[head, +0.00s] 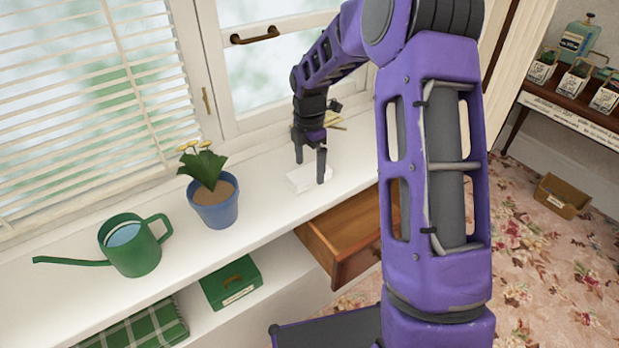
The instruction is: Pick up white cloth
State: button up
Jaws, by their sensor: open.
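The white cloth (303,182) looks like a small folded stack lying on the white windowsill shelf (262,225). My gripper (310,172) points down at the cloth, with its two dark fingers apart. One finger is at the far side of the cloth and the other is in front of its right part. I cannot tell whether the fingers touch the cloth. Part of the cloth is hidden behind the near finger.
A blue pot with yellow flowers (214,207) and a green watering can (135,250) stand left of the cloth. An open wooden drawer (345,240) juts out below the shelf. Yellowish items (333,121) lie behind my gripper. A window (265,75) backs the shelf.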

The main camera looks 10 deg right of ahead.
aim_at(309, 172)
notch_tip(309, 172, down, 3)
jog(key=shift+r, duration=0.15)
jog(key=c, duration=1.4)
jog(key=shift+o, duration=0.2)
jog(key=shift+r, duration=0.15)
notch_tip(309, 172, up, 10)
jog(key=shift+f+p, duration=0.1)
jog(key=shift+p, duration=0.65)
